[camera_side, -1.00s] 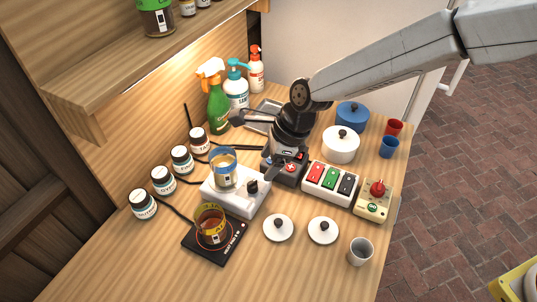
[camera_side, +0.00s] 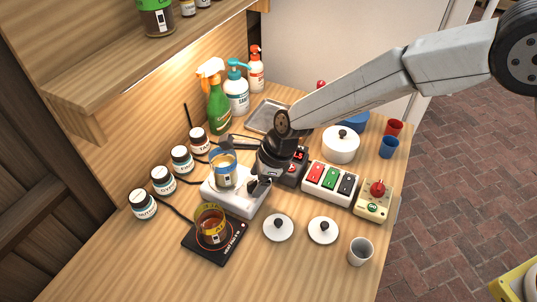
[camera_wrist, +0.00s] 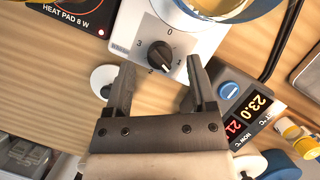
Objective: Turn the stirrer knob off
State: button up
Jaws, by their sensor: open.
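The stirrer is a white box (camera_side: 236,203) with a beaker on top. Its black knob (camera_wrist: 160,55) shows in the wrist view, ringed by the marks 0, 1, 2 and 3. The knob's pale line seems to point to the lower right, between 1 and 2, away from 0. My gripper (camera_wrist: 160,66) is open, with one finger to each side of the knob and a gap on both sides. In the side view my gripper (camera_side: 256,184) is over the stirrer's front right part and partly hides the knob.
A beaker with blue trim (camera_side: 223,170) stands on the stirrer. A black heat pad (camera_side: 230,252) with an amber beaker is in front of it. A thermostat box (camera_wrist: 240,105) with lit digits is beside my right finger. Two white lids (camera_side: 278,228) lie nearby.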

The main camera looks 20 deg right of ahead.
jog(key=shift+w+a+f, duration=0.1)
jog(key=shift+a+f, duration=0.15)
jog(key=shift+f, duration=0.3)
grip_shut()
jog(key=shift+n, duration=0.5)
jog(key=n+g, duration=0.1)
jog(key=n, duration=0.1)
jog(key=shift+w+n, duration=0.15)
jog(key=shift+n, duration=0.15)
jog(key=n+g, duration=0.1)
jog(key=n, duration=0.1)
jog(key=n+g, duration=0.1)
jog(key=n, duration=0.1)
jog(key=shift+w+n, duration=0.2)
jog(key=shift+n, duration=0.1)
jog(key=n+g+h, duration=0.1)
jog(key=n, duration=0.2)
jog(key=n+g, duration=0.1)
jog(key=n, duration=0.2)
jog(key=shift+w+a+n+h, duration=0.1)
jog(key=shift+a+n+h, duration=0.05)
jog(key=shift+n+h, duration=0.25)
